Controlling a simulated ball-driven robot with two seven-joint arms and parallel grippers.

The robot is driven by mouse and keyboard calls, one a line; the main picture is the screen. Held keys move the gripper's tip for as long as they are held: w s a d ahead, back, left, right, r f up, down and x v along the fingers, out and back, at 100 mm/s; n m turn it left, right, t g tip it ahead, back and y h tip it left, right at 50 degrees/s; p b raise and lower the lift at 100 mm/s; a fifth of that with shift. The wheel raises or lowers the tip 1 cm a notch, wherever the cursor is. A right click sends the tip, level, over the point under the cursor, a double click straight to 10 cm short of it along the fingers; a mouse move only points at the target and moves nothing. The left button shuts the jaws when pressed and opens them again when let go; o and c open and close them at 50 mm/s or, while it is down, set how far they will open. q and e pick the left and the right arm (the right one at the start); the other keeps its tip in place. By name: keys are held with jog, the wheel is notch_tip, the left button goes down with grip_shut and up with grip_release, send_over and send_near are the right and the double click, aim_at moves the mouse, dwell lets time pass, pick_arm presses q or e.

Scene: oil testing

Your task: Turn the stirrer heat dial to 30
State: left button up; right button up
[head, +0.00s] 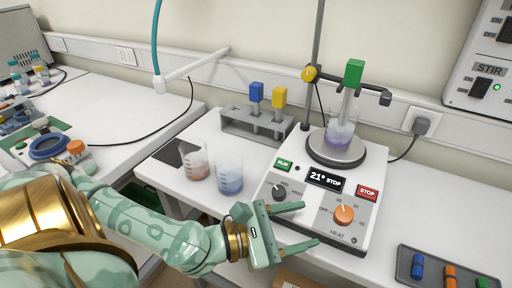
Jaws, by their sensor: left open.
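The height of the fingers over the panel is hard to tell. My right gripper is not in view.
Two beakers (194,165) (229,178) stand left of the stirrer. A grey rack (240,126) with blue- and yellow-topped items is behind them. A clamp stand (318,50) rises behind the plate. A dark tray (415,252) lies front right. The bench right of the stirrer is mostly clear.

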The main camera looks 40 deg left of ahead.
pick_arm(q)
jog(key=p+v, duration=0.2)
jog(key=v, duration=0.5)
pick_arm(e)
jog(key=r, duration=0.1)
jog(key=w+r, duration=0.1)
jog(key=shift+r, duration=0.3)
pick_arm(q)
jog(key=shift+s+a+f, duration=0.15)
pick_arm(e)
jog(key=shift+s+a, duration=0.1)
